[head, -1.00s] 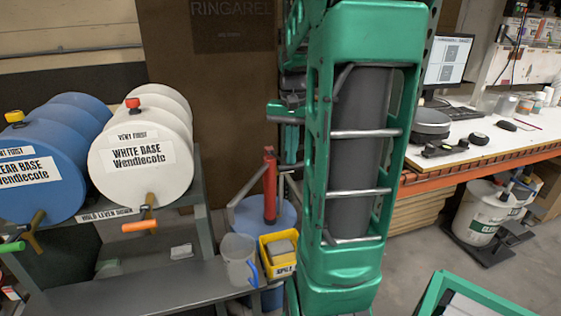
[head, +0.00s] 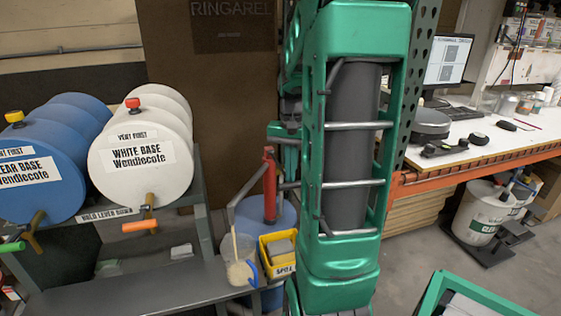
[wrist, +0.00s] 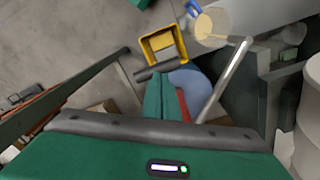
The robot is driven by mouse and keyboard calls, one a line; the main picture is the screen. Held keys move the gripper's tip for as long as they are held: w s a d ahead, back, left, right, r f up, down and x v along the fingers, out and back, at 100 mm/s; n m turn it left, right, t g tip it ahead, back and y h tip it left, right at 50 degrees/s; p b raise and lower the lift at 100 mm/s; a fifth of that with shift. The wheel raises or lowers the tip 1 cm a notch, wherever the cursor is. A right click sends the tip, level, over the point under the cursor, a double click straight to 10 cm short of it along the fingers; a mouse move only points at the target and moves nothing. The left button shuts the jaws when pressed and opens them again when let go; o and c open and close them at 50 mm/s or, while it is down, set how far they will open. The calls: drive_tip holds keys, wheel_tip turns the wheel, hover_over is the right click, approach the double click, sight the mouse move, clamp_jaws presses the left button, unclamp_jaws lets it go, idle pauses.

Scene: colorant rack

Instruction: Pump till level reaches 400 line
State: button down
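A clear jug (head: 240,272) with a blue handle stands on the shelf edge, with cream liquid in its lower part. Its level lines cannot be read. A pale stream falls into it from the grey spout (head: 243,198) of the red hand pump (head: 269,190), which stands on a blue drum (head: 287,213). In the wrist view the jug (wrist: 211,27) and spout (wrist: 230,75) show beside the dark pump handle (wrist: 158,71). My gripper (wrist: 159,82) has its green fingers together, tips at the handle. Whether the handle is clamped between them is unclear.
A yellow bin (head: 279,254) sits right beside the jug. White (head: 140,158) and blue (head: 35,178) base barrels with taps lie on the rack at left. A workbench (head: 478,145) stands at right. My arm hides part of the drum and floor.

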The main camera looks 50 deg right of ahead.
drive_tip(key=shift+f, duration=3.6)
wheel_tip(320, 180, up, 14)
drive_tip(key=shift+r, duration=0.1)
idle(3.1)
idle(0.4)
